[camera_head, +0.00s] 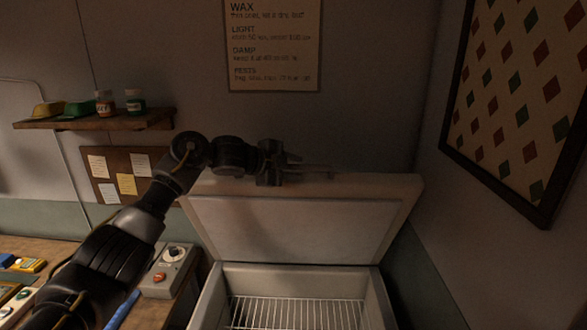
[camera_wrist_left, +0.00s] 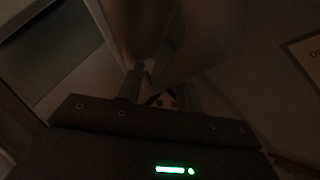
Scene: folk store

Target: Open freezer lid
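The freezer lid (camera_head: 300,228) is raised and leans back steeply, its pale inner panel facing me. Below it the freezer body (camera_head: 377,300) stands open, with a wire rack (camera_head: 295,312) inside. My left gripper (camera_head: 325,172) is at the lid's upper edge, left of its middle, with the fingers pointing right. In the dark left wrist view the two fingers of this gripper (camera_wrist_left: 167,95) stand apart, with a blurred pale shape beyond them. Whether they touch the lid is not clear. My right gripper is out of view.
A wall shelf (camera_head: 95,120) with jars and small trays hangs at the left above a pinned note board (camera_head: 128,172). A grey box with a dial (camera_head: 170,272) stands on the bench left of the freezer. A patterned framed panel (camera_head: 520,95) hangs at the right.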

